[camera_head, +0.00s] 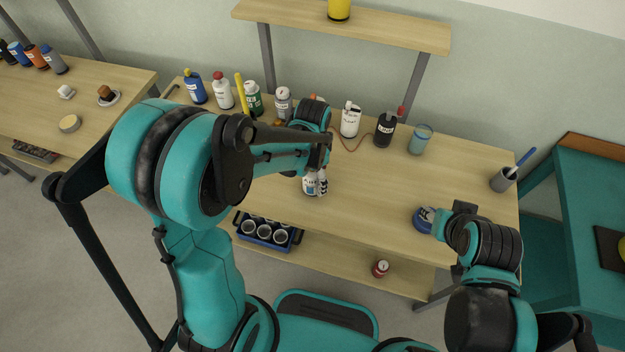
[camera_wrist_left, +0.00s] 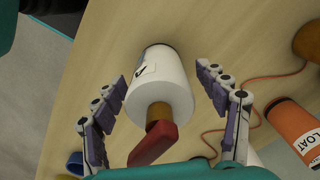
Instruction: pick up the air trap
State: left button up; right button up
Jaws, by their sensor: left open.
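A white cylinder (camera_wrist_left: 160,90) with a brass neck and a red handle lies between the fingers of my left gripper (camera_wrist_left: 168,85) in the left wrist view. Part of a dark letter like an "A" shows on its side, so I take it for the air trap. In the head view it stands on the bench as a small white body (camera_head: 309,186), partly hidden by my left gripper (camera_head: 318,180). The left fingers are open on either side of it, with gaps visible. My right gripper (camera_head: 445,222) is at the bench's right front; its fingers are not clear.
An orange can marked "FLOAT" (camera_wrist_left: 300,130) and an orange cord (camera_wrist_left: 275,78) lie near the left gripper. Several bottles line the back, among them a white one (camera_head: 350,121) and a black one (camera_head: 385,130). A blue round item (camera_head: 422,222) sits by my right gripper.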

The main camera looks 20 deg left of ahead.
pick_arm(q)
jog(key=shift+c, duration=0.3)
jog(key=c, duration=1.3)
jog(key=shift+o, duration=0.2)
jog(key=shift+r, duration=0.1)
